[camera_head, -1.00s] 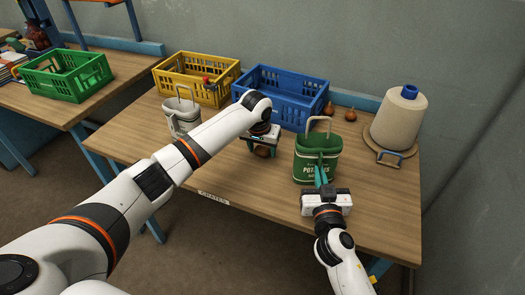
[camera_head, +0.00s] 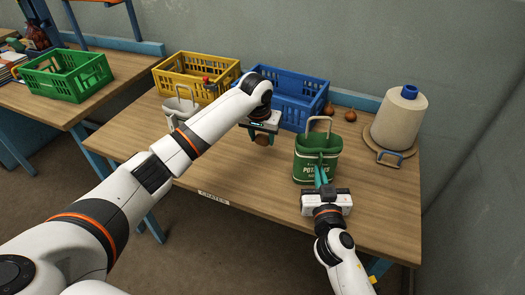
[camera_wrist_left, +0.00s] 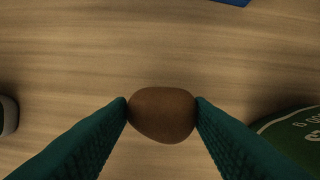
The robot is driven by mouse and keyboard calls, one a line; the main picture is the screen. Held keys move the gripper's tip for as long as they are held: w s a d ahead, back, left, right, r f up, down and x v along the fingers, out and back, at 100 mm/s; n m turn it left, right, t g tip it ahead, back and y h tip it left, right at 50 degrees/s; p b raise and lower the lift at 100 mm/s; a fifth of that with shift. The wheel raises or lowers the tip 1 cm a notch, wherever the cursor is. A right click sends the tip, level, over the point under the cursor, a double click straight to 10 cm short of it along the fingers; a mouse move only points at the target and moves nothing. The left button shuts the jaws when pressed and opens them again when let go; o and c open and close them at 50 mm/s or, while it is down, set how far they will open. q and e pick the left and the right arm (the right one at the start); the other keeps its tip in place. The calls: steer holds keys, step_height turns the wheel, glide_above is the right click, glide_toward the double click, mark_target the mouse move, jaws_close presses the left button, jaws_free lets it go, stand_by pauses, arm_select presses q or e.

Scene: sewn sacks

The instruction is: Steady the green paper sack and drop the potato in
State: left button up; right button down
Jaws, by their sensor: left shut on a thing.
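The green paper sack (camera_head: 303,170) stands upright and open on the right part of the table, with a pale hoop at its back. My right gripper (camera_head: 321,168) is at the sack's front wall, its teal fingers close together on the front rim; the exact grip is partly hidden. My left gripper (camera_head: 263,134) is shut on the brown potato (camera_head: 262,140) and holds it above the table, left of the sack. In the left wrist view the potato (camera_wrist_left: 163,115) sits between both fingertips, and part of the sack (camera_wrist_left: 292,138) shows at the right edge.
A blue crate (camera_head: 305,92) and a yellow crate (camera_head: 172,82) stand at the back. A white sack (camera_head: 170,106) is partly behind my left arm. Onions (camera_head: 350,115) lie near the back edge. A thread cone (camera_head: 400,118) stands right. The table front (camera_head: 250,180) is clear.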

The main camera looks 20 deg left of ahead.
mark_target(263, 137)
arm_select(q)
steer(key=shift+w+v, duration=0.2)
steer(key=shift+v, duration=0.65)
steer(key=shift+w+v, duration=0.2)
steer(key=shift+v, duration=0.7)
steer(key=shift+w+v, duration=0.25)
steer(key=shift+v, duration=0.6)
steer(key=shift+r, duration=0.2)
